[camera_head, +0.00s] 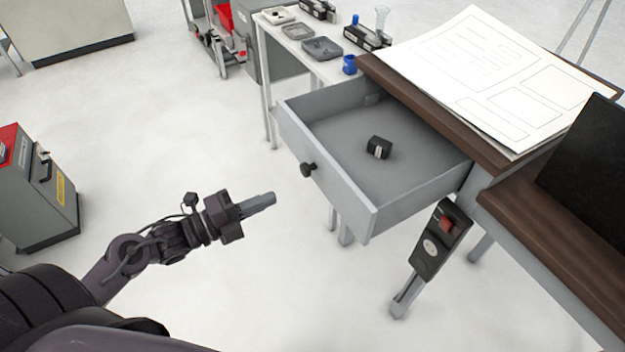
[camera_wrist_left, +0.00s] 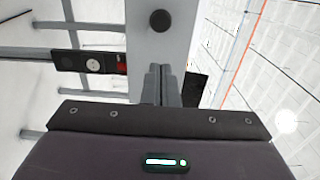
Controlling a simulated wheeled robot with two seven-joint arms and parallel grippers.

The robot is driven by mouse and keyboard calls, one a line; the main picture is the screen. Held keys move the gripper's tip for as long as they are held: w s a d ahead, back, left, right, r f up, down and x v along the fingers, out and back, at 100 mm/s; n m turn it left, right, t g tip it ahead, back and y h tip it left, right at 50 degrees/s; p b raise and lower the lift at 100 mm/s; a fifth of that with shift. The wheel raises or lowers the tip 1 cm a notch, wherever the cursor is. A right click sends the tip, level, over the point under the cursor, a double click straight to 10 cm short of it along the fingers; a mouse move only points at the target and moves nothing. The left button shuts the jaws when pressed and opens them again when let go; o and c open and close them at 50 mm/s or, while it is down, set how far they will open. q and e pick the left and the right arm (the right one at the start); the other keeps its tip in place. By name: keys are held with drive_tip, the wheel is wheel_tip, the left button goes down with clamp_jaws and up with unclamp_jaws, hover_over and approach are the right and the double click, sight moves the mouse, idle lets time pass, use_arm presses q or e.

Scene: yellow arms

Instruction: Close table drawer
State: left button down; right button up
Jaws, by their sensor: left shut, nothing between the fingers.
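The grey table drawer (camera_head: 330,185) stands pulled out from under the brown-topped table (camera_head: 440,120) in the head view. Its front has a round black knob (camera_head: 308,169), and a small black box (camera_head: 379,147) lies inside. My left gripper (camera_head: 272,198) is shut and empty, to the left of the drawer front and a little below the knob in the picture, apart from it. In the left wrist view the shut fingers (camera_wrist_left: 161,84) point toward the drawer front (camera_wrist_left: 143,50), with the knob (camera_wrist_left: 160,21) above them. My right gripper is not in view.
A black box with a red switch (camera_head: 445,225) is on the table's side by a leg. A white side table (camera_head: 300,45) with small trays stands behind the drawer. A grey cabinet (camera_head: 40,190) is at the left. The floor between the cabinet and drawer is clear.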

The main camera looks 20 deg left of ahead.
use_arm(q)
drive_tip(key=p, duration=0.2)
approach(323, 175)
drive_tip(key=x, duration=0.5)
drive_tip(key=shift+w+d+r, duration=0.1)
drive_tip(key=shift+r, duration=0.05)
drive_tip(key=shift+x, duration=0.8)
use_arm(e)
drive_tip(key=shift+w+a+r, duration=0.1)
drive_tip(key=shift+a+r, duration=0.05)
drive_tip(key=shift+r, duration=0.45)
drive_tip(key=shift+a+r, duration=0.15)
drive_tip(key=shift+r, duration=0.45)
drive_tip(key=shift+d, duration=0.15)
